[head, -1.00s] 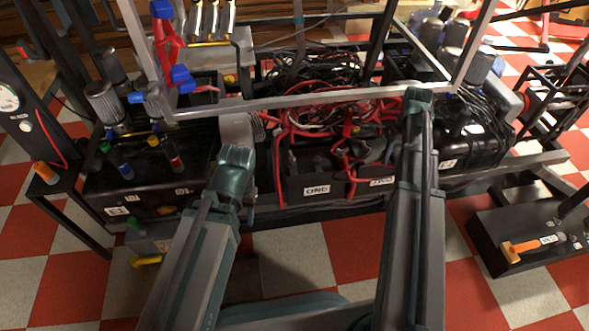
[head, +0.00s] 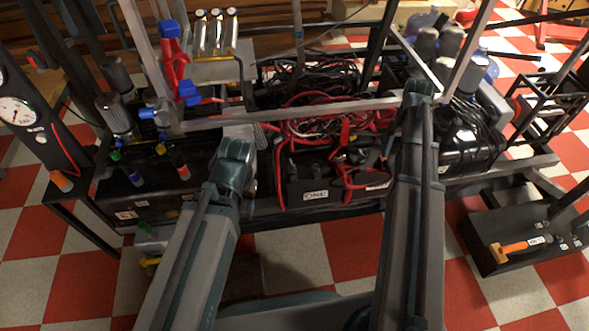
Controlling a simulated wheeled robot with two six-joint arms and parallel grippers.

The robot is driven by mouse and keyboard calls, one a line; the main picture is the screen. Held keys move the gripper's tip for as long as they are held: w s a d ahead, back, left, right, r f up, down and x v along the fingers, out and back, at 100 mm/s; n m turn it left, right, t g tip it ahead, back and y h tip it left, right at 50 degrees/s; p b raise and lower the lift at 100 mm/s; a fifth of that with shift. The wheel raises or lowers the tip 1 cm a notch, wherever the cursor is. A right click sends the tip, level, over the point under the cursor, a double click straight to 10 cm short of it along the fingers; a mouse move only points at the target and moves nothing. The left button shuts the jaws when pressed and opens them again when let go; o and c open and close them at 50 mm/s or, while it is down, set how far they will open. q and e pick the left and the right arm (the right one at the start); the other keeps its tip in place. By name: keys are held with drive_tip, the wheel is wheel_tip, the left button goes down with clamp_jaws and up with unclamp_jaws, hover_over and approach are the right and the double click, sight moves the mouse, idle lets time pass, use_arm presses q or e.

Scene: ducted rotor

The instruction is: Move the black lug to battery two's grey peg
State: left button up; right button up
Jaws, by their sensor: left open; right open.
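Battery one (head: 316,194), a black box labelled ONE, sits low in the middle of the head view. Battery two (head: 377,186) is right beside it, its label partly behind my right arm. Red and black cables lie over both. I cannot pick out the black lug or the grey peg among them. My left gripper (head: 251,188) is left of battery one, mostly hidden by my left arm, and is open. My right gripper (head: 388,153) is by the cables above battery two, largely covered by my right arm, and is open. Neither visibly holds anything.
A tangle of cables (head: 310,85) fills the middle of the bench. A red and blue clamp tool (head: 178,65) stands at the left. An orange-handled hammer (head: 515,246) lies on a black stand at the right. Metal frame bars cross above the batteries.

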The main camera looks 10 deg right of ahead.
use_arm(q)
wheel_tip(320, 180, up, 6)
drive_tip(key=p, duration=0.5)
drive_tip(key=shift+r, duration=0.2)
use_arm(e)
wheel_tip(320, 180, up, 6)
drive_tip(key=shift+r, duration=0.2)
use_arm(q)
drive_tip(key=shift+d, duration=0.1)
